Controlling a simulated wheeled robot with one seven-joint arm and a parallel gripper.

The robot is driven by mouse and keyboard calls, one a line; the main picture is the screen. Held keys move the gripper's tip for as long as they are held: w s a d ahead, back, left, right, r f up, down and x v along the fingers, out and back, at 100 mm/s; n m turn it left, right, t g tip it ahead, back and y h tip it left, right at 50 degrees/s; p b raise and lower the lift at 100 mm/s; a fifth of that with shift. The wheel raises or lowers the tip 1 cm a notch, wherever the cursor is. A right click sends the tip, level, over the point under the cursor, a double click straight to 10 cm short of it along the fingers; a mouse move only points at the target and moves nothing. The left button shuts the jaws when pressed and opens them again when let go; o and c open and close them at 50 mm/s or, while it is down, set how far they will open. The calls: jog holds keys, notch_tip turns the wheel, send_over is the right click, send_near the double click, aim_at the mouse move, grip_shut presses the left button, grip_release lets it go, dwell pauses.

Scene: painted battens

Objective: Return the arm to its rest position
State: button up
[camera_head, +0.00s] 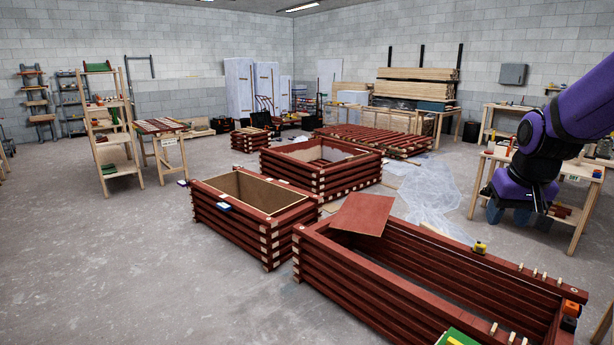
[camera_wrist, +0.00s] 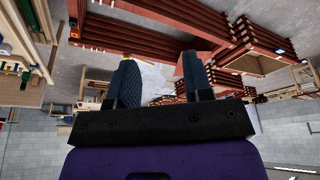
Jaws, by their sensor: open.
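My purple and black arm (camera_head: 538,132) enters at the right edge of the head view and bends downward in front of a workbench. My gripper (camera_wrist: 160,78) shows in the wrist view with two dark blue padded fingers set wide apart. It is open, and nothing is between the fingers. The wrist picture is upside down, with the ceiling lights at the bottom. In the head view the fingertips are hard to tell from the dark blue shapes below the bench.
A long red batten frame (camera_head: 390,297) lies in front, with a red panel (camera_head: 362,214) across its corner. A smaller red box (camera_head: 235,226) and another frame (camera_head: 300,182) stand behind. A workbench (camera_head: 578,170) is close to my arm. Grey floor at left is clear.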

jog(key=s+a+r, duration=0.2)
jog(key=s, duration=0.5)
jog(key=s+a+r+n+t, duration=0.1)
jog(key=s+a+r, duration=0.2)
jog(key=s, duration=0.4)
jog(key=s+a+r+n, duration=0.1)
jog(key=s+a+r, duration=0.1)
jog(key=s, duration=0.5)
jog(key=shift+s+a+r+t+y, duration=0.25)
jog(key=shift+s+a+t+y, duration=0.1)
jog(key=shift+a, duration=0.35)
